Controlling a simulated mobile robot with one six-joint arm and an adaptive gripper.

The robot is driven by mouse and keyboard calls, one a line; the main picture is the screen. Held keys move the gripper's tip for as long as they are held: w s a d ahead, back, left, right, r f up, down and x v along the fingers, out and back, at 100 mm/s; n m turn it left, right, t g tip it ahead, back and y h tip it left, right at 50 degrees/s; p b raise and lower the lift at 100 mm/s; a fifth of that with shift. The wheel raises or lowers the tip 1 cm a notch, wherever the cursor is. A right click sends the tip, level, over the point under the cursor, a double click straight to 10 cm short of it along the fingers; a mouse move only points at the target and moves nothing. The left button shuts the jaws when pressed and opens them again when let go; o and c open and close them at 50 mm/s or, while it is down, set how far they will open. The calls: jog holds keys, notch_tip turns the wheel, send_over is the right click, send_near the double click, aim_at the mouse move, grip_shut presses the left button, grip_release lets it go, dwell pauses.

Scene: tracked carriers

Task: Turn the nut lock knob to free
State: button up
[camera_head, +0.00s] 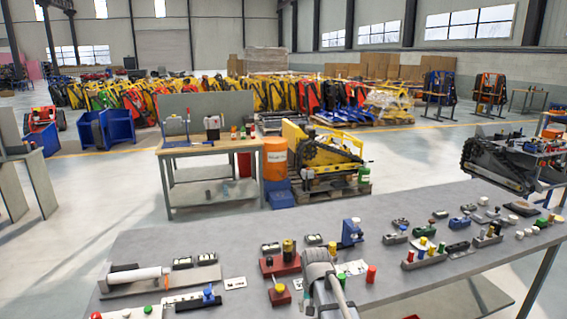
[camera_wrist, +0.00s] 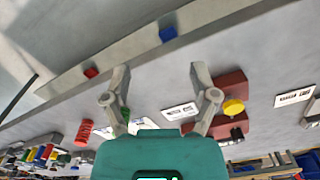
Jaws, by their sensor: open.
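I cannot tell for certain which part is the nut lock knob. In the wrist view the yellow knob (camera_wrist: 233,107) shows on dark red, just right of my right finger. My gripper (camera_wrist: 160,70) is open and empty, its fingers spread above bare tabletop and a white card. The knob is outside the fingers. Its marking is too small to read.
White cards (camera_head: 303,284) lie beside the red block. A red cylinder (camera_head: 371,274) stands to the right, and a blue fixture (camera_head: 352,232) behind. A white roller on a base (camera_head: 135,275) lies at left. Many small fixtures crowd the table's right; the front middle-right surface is clear.

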jog(key=s+d+f+b, duration=0.1)
jog(key=s+d+f, duration=0.1)
jog(key=s+d, duration=0.2)
jog(key=s+d+f+n+b, duration=0.1)
jog(key=s+d, duration=0.3)
jog(key=s, duration=0.4)
jog(key=shift+s+d+f+n+b, duration=0.15)
jog(key=shift+s+f+n+b, duration=0.15)
jog(key=shift+f+b, duration=0.4)
